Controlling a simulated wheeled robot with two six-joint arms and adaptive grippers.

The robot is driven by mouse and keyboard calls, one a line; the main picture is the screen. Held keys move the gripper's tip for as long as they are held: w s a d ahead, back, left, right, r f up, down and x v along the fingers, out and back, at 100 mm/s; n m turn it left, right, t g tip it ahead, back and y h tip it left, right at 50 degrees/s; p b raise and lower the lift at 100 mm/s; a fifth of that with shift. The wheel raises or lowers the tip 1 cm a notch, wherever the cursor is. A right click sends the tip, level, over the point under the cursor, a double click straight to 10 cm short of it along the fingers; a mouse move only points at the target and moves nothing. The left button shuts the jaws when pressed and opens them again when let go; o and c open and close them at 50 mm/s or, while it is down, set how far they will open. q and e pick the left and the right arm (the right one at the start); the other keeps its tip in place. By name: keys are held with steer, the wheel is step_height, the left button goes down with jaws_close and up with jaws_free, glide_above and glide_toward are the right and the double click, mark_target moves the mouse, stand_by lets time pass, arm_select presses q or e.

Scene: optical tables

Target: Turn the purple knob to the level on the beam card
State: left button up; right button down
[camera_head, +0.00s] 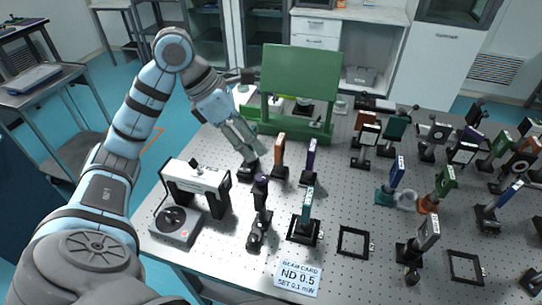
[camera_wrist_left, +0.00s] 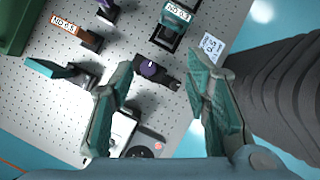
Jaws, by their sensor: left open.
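The white beam card (camera_head: 298,278) lies at the front table edge and reads "ND 0.5" and "SET 0.1 mW". It also shows small in the left wrist view (camera_wrist_left: 212,45). My left gripper (camera_head: 251,155) is open and empty, pointing down behind the knob in the head view; its two fingers (camera_wrist_left: 160,72) are spread in the wrist view. I see no contact with the knob.
A white bridge-shaped instrument (camera_head: 197,176) and a grey dial box (camera_head: 174,226) stand left of the knob. Orange (camera_head: 279,151), purple (camera_head: 311,154) and teal (camera_head: 307,203) filter holders stand to its right. A green frame (camera_head: 301,75) stands behind.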

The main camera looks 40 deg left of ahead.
arm_select(q)
steer(key=a+y, duration=0.2)
steer(key=a, duration=0.1)
steer(key=b, duration=0.3)
glide_toward(259, 176)
steer(key=x, duration=0.1)
steer(key=b+x, duration=0.1)
steer(key=x, duration=0.2)
steer(key=shift+s+d+f, duration=0.1)
steer(key=shift+s+f, duration=0.2)
steer(key=shift+f, duration=0.15)
steer(key=w+f, duration=0.2)
steer(key=f, duration=0.1)
steer(key=shift+d+b, duration=0.35)
steer(key=shift+b, duration=0.05)
steer(key=shift+w+f, duration=0.15)
steer(key=shift+f, duration=0.2)
steer(key=shift+s+d+r, duration=0.1)
steer(key=shift+s+d, duration=0.05)
steer(key=shift+s, duration=0.2)
steer(key=shift+w, duration=0.1)
jaws_close()
arm_select(e)
steer(key=f, duration=0.1)
steer(key=s+f, duration=0.1)
steer(key=f, duration=0.1)
steer(key=s+f, duration=0.1)
steer(key=shift+d+f, duration=0.1)
steer(key=shift+f, duration=0.25)
